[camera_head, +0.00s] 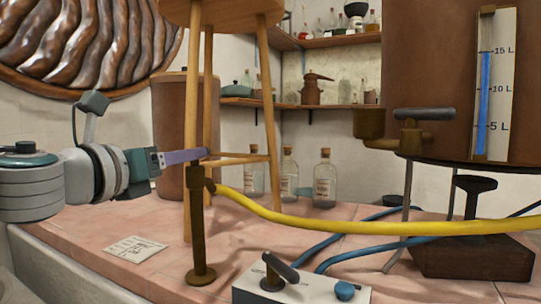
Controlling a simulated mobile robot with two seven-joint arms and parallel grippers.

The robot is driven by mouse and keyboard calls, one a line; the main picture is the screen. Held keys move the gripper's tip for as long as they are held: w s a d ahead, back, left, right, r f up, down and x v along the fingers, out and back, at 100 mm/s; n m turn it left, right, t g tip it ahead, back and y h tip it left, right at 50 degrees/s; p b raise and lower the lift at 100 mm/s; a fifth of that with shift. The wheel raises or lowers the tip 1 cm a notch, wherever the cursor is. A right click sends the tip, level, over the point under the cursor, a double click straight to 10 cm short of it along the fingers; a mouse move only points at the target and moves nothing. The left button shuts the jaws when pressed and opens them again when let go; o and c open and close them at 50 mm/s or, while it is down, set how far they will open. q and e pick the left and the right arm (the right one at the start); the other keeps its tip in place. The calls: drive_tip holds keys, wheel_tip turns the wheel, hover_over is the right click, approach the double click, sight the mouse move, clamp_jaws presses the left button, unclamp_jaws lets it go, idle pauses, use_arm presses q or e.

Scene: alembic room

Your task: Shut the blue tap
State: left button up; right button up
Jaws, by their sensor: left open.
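A small blue knob (345,290) sits on top of a white box (300,289) at the bottom centre. A dark lever (280,267) stands on the same box, and blue hoses (325,245) run to it. I cannot tell for sure which part is the blue tap. My left gripper (203,154) reaches in from the left at the stool's legs, well above and left of the box. Its fingers are seen edge-on and hold nothing that I can see. My right gripper is not in view.
A wooden stool (240,12) and a brown post (197,235) with a yellow hose (330,224) stand around the gripper. A brown tank (430,60) has a level gauge (494,85) and a grey-handled tap (424,114). Corked bottles (325,182) stand behind. A paper (135,248) lies on the pink tiles.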

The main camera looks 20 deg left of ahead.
use_arm(q)
clamp_jaws()
idle(0.5)
drive_tip(key=shift+d+r+n+y+p, duration=0.2)
drive_tip(key=shift+n+y+p, duration=0.25)
drive_tip(key=shift+p, duration=0.45)
drive_tip(key=shift+w+d+f+n+g+y+b, duration=0.1)
drive_tip(key=shift+w+d+n+g+y+b, duration=0.4)
drive_tip(key=shift+n+g+y+b, duration=1.45)
drive_tip(key=shift+w+d+f+n+g+y+b, duration=0.1)
drive_tip(key=shift+w+d+n+g+y+b, duration=0.65)
drive_tip(key=shift+n+g+y, duration=2.1)
drive_tip(key=shift+d+n+g+y+b, duration=0.35)
drive_tip(key=shift+n+g+y+b, duration=1.15)
drive_tip(key=shift+y, duration=1.75)
drive_tip(key=shift+n+b, duration=0.3)
drive_tip(key=shift+n, duration=0.05)
